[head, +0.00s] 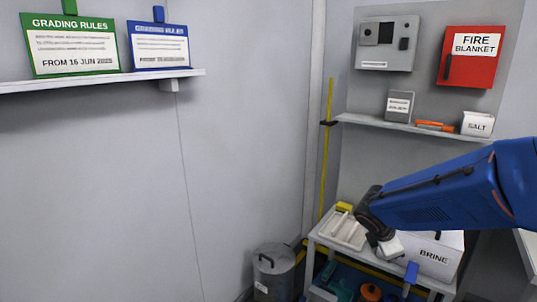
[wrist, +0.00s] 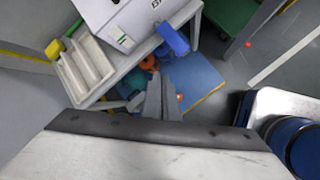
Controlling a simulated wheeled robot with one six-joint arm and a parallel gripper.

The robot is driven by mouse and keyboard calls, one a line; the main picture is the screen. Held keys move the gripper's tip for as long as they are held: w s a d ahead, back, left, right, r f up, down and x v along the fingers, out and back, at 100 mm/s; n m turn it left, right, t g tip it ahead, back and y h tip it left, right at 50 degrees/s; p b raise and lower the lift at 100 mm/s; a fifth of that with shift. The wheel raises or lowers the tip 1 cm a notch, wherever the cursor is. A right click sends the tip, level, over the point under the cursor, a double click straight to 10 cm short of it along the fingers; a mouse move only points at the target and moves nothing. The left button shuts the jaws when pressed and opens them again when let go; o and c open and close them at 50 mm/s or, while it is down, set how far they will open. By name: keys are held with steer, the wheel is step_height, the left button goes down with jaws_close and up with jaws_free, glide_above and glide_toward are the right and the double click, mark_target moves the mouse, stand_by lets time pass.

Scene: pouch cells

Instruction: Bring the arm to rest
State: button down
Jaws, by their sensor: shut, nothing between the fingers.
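My blue arm (head: 445,190) reaches in from the right in the head view. Its end hangs over the front of a small white table (head: 428,282). My gripper (head: 388,262) is partly hidden there behind its own wrist, in front of the brine box. In the wrist view my gripper (wrist: 160,82) points past the table's edge towards the floor. Its two grey fingers are together with nothing between them. The white brine box (head: 428,255) stands on the table, and it also shows in the wrist view (wrist: 120,22).
A white slotted tray (head: 343,231) lies on the table's left. A blue object (wrist: 172,38) sits at its edge. A lidded grey bin (head: 273,272) stands left. A shelf (head: 400,126) with a salt box (head: 477,123) is above. A blue drum (wrist: 297,145) is lower right in the wrist view.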

steer(key=s+a+r+m+y, duration=0.1)
steer(key=s+a+r+m, duration=0.1)
steer(key=s+m, duration=0.4)
steer(key=s+a+r+m+y, duration=0.2)
steer(key=s+m, duration=0.4)
steer(key=s, duration=0.4)
steer(key=s+a+r+m+y, duration=0.2)
steer(key=s+m, duration=0.4)
steer(key=s, duration=0.2)
steer(key=shift+a+r+m+t, duration=0.15)
steer(key=shift+a+m+t, duration=0.15)
steer(key=shift+a+m, duration=0.1)
